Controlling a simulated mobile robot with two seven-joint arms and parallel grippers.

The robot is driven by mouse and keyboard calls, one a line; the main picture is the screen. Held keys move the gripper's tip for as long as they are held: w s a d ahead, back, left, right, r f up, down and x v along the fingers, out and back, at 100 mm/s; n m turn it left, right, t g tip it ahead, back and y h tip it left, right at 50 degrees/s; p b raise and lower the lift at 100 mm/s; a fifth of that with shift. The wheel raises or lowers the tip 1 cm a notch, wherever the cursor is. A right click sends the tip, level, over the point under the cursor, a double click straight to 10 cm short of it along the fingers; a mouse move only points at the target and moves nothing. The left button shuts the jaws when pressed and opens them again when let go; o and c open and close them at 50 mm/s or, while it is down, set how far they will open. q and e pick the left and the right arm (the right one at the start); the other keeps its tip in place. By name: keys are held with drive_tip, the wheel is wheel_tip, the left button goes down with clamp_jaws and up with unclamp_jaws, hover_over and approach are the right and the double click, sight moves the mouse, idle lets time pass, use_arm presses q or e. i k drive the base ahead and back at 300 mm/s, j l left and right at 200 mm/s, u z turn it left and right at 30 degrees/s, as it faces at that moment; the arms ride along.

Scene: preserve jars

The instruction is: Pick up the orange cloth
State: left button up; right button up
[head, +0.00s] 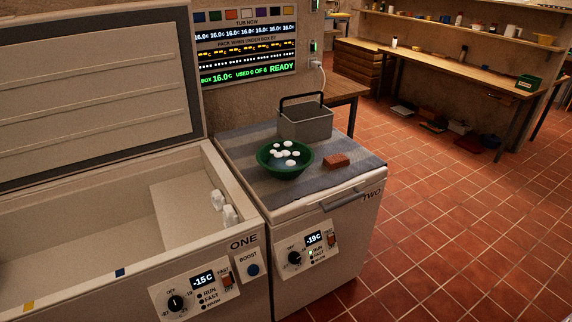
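I see no cloth that is clearly orange. A small reddish-brown, block-shaped thing (336,161) lies on the striped grey mat (352,178) on top of the closed freezer marked TWO (340,222). It looks like a brick, and I cannot tell whether it is a folded cloth. It lies to the right of a green bowl (285,174) that holds several white lumps. Neither of my grippers is in view.
A grey box with a black handle (305,122) stands behind the bowl. Freezer ONE (244,241) stands open at left, its lid (95,80) raised, with white pieces (229,213) inside. A workbench (470,72) is at back right. Tiled floor (470,230) at right is clear.

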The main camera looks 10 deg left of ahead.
sight(338, 160)
drive_tip(key=u, duration=0.4)
drive_tip(key=i+l+u, duration=0.25)
drive_tip(key=l+u, duration=0.25)
drive_tip(key=i+l+u, duration=0.1)
drive_tip(key=l+u, duration=0.15)
drive_tip(key=l, duration=0.2)
drive_tip(key=i+l, duration=0.1)
drive_tip(key=l, duration=0.45)
drive_tip(key=i+l+u, duration=0.15)
drive_tip(key=l, duration=0.4)
drive_tip(key=k, duration=0.05)
